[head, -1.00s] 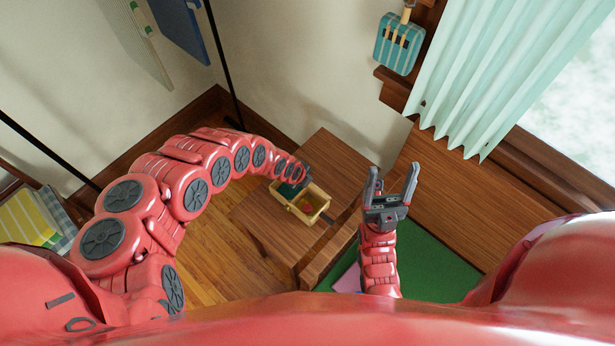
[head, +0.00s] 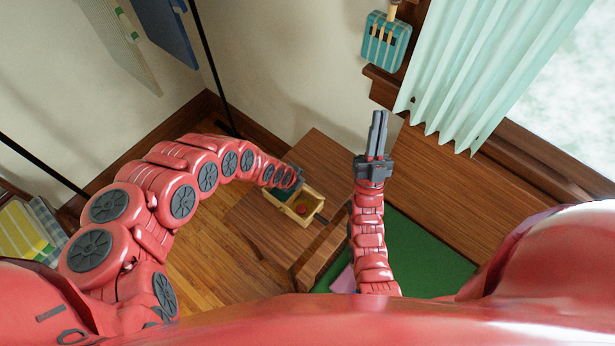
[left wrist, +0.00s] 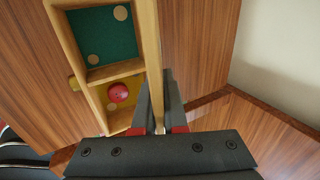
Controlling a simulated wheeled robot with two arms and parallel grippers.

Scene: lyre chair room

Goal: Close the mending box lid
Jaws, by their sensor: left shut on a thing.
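The mending box (head: 311,214) is a small pale wooden box on a brown wooden table. It has a green-lined part and a yellowish part with a red ball (head: 301,210). In the left wrist view the box (left wrist: 150,40) shows its green section with round pale discs, and the red ball (left wrist: 118,92) beside it. My left gripper (left wrist: 158,105) is shut on a wooden edge strip of the box; I cannot tell whether that is lid or wall. In the head view the left gripper (head: 295,178) is small and partly hidden. My right gripper (head: 377,114) is raised, shut and empty.
The table (head: 262,222) has bare wood around the box. A wooden bench (head: 440,185) runs below the window, near the right gripper. A pale green curtain (head: 480,70) and a hanging teal item (head: 386,42) are above. A green surface (head: 420,260) lies below right.

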